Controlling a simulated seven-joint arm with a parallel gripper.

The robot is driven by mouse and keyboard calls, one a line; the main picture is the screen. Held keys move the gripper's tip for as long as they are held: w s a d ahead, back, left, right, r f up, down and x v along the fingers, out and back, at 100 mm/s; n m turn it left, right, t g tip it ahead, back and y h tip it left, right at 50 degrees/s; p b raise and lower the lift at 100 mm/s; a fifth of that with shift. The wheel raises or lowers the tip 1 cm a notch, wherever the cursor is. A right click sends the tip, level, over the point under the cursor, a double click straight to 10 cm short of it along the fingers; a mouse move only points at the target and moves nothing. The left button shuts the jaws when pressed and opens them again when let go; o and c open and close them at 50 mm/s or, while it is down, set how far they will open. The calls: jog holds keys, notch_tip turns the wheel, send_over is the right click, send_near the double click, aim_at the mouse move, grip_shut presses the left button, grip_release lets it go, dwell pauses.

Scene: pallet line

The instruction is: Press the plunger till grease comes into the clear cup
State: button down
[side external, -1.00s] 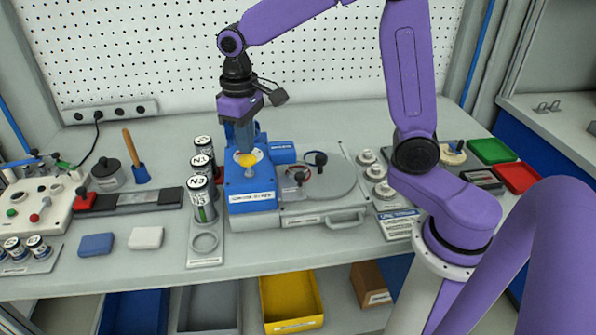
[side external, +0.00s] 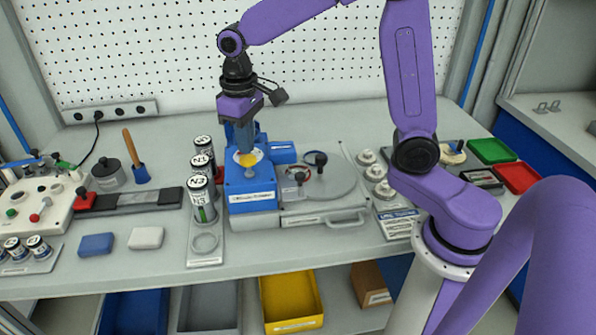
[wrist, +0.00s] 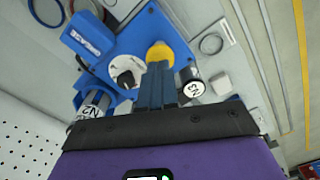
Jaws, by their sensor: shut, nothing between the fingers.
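A blue dispenser box (side external: 251,192) with a white front label stands at the middle of the bench, and also shows in the wrist view (wrist: 118,42). A yellow round cap (side external: 247,160), likely the plunger top, is on it; in the wrist view the cap (wrist: 160,52) sits just beyond my fingertips. My gripper (side external: 241,148) points down with its blue fingers together and empty, right at the cap; I cannot tell whether they touch it. I cannot make out a clear cup or any grease.
Several labelled cans, one marked N3 (side external: 199,190), stand close left of the box on a grey tray (side external: 205,261). A grey plate with a handle (side external: 345,219) lies to the right. Blue (side external: 96,245) and white (side external: 146,238) blocks lie front left. Bench between them is clear.

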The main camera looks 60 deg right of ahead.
aim_at(247, 157)
jog(key=shift+f, duration=0.4)
jog(key=shift+f, duration=1.55)
jog(key=shift+r, duration=3.5)
jog(key=s+d+f+n, duration=0.2)
jog(key=s+n, duration=0.2)
jog(key=s, duration=0.9)
jog(key=s+d+f+n, duration=0.2)
jog(key=s+n, duration=0.3)
jog(key=s, duration=0.8)
jog(key=shift+s+f+n, duration=0.25)
jog(key=shift+f+n, duration=0.05)
jog(key=shift+f, duration=0.2)
